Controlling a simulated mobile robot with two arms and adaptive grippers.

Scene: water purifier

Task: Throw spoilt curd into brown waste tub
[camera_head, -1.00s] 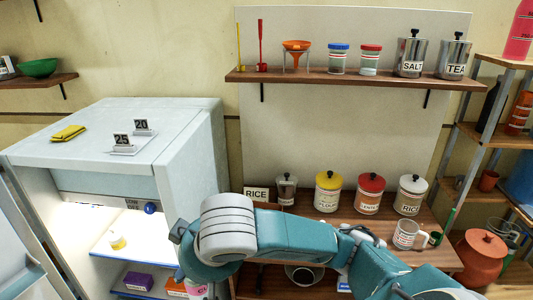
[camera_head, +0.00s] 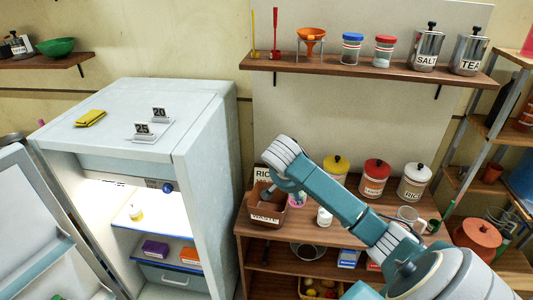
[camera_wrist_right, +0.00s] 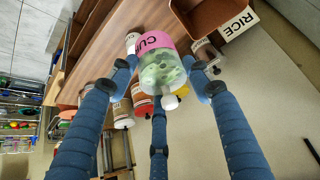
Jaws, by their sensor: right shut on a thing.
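My right gripper (camera_wrist_right: 166,78) is shut on the curd jar (camera_wrist_right: 162,66). The jar has a pink label, partly readable as "CU", and clear walls with greenish-white contents. In the head view a pink bit of the jar (camera_head: 297,199) shows under my right arm, just right of the tub; the fingers are mostly hidden there. The brown waste tub (camera_head: 264,219), labelled WASTE, stands at the left end of the wooden counter. In the wrist view the tub (camera_wrist_right: 208,18) is at the upper right, apart from the jar. My left gripper is not in view.
Yellow, red (camera_head: 374,183) and white-lidded canisters and a mug (camera_head: 407,214) stand along the counter. A wall shelf (camera_head: 370,68) is above.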

